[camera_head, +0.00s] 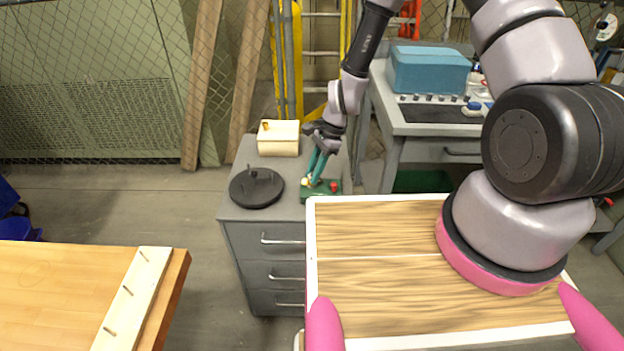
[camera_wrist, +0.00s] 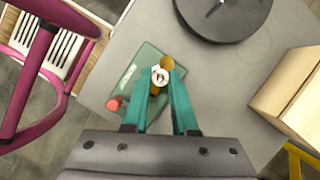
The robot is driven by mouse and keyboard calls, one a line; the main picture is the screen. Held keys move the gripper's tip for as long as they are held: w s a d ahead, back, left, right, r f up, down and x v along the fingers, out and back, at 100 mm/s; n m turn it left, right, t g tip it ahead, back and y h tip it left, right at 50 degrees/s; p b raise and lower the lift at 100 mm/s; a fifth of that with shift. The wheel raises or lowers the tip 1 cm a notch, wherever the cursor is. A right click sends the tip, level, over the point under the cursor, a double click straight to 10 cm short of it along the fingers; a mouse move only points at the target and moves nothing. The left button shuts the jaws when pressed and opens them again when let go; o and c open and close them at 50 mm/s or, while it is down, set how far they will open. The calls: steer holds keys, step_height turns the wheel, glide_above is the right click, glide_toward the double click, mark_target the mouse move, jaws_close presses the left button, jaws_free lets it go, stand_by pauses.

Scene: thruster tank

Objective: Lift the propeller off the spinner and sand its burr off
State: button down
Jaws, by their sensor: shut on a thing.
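My gripper (camera_wrist: 160,80) has teal fingers, which are shut on a small propeller (camera_wrist: 160,73) with a pale ring-like hub; the fingers hide much of it. In the head view my gripper (camera_head: 312,180) points down over a green base (camera_head: 322,194) with a red button. The wrist view shows this base (camera_wrist: 128,78) directly below the fingertips. A brass-coloured part (camera_wrist: 167,62) shows beside the hub; I cannot tell whether it belongs to the propeller or the base. The spinner, a black disc (camera_head: 257,192) with a thin upright pin, stands left of the base with no propeller visible on it. The burr cannot be made out.
The grey drawer cabinet (camera_head: 240,212) carries these things and a pale wooden box (camera_head: 278,146) at its back. A wooden strip with pegs (camera_head: 131,299) lies on the table at lower left. My own tray fills the lower right. A workbench (camera_head: 420,126) stands behind.

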step_height(320, 180, up, 10)
stand_by(0.8)
steer(key=shift+d, duration=0.1)
